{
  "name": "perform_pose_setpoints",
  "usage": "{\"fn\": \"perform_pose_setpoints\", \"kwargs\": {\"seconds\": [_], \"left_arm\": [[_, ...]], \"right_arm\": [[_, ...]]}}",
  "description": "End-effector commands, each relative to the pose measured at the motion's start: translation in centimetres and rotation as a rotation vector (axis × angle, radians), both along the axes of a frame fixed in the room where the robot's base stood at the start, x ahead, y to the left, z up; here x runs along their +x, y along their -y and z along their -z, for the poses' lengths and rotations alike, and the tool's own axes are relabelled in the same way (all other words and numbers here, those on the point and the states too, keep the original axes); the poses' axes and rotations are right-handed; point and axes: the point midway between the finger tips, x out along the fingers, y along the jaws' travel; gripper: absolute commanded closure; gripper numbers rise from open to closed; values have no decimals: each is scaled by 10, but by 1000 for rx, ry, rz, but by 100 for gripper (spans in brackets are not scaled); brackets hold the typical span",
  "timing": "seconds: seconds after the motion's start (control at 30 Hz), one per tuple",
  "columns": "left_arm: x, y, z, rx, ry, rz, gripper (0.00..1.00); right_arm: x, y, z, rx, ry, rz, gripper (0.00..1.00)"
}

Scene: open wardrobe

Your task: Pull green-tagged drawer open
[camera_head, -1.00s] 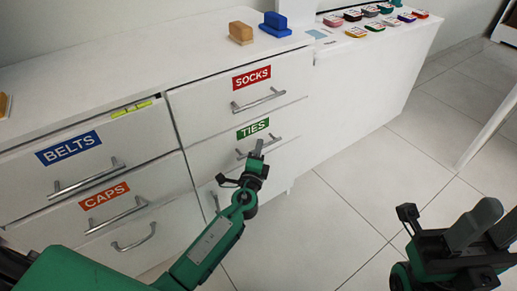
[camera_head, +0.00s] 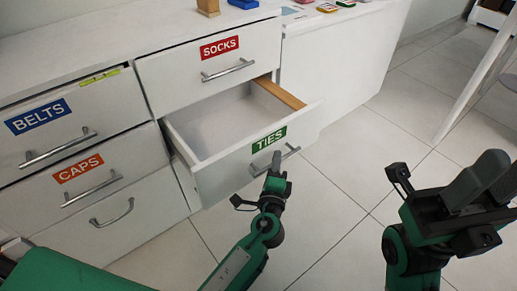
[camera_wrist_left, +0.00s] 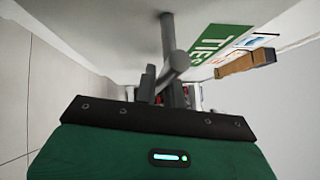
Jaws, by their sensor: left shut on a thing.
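The drawer with the green TIES tag (camera_head: 269,140) stands partly open in the head view, and its white inside (camera_head: 222,122) looks empty where it shows. Its metal bar handle (camera_head: 290,153) is on the front below the tag. My left gripper (camera_head: 276,178) is shut on the handle; the left wrist view shows the bar (camera_wrist_left: 177,65) between the fingers, with the green tag (camera_wrist_left: 215,45) beside it. My right gripper (camera_head: 480,190) is at the right of the head view, over the floor, with its two fingers seen close together; its gap is unclear.
The SOCKS drawer (camera_head: 218,50) above is shut. A wooden block (camera_head: 208,7) stands on the top. The tiled floor (camera_head: 345,190) before the cabinet is clear.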

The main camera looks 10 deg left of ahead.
Motion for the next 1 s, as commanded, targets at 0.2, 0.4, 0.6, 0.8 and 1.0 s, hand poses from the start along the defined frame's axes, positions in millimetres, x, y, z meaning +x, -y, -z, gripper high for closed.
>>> {"fn": "perform_pose_setpoints", "kwargs": {"seconds": [0.2, 0.4, 0.6, 0.8, 1.0], "left_arm": [[-28, 36, 4, -2, -3, 3, 100], [-39, 51, 2, 0, -2, 2, 100], [-42, 54, 2, 0, -3, 2, 100], [-42, 54, 2, 1, -3, 1, 100], [-42, 53, 1, 1, -2, 1, 68]], "right_arm": [[-1, -6, -1, -1, 24, -19, 64], [-1, -8, -3, -4, 30, -27, 64], [-1, -9, -4, -5, 33, -28, 64], [-1, -9, -4, -5, 33, -28, 64], [-1, -9, -4, -5, 34, -28, 64]]}}
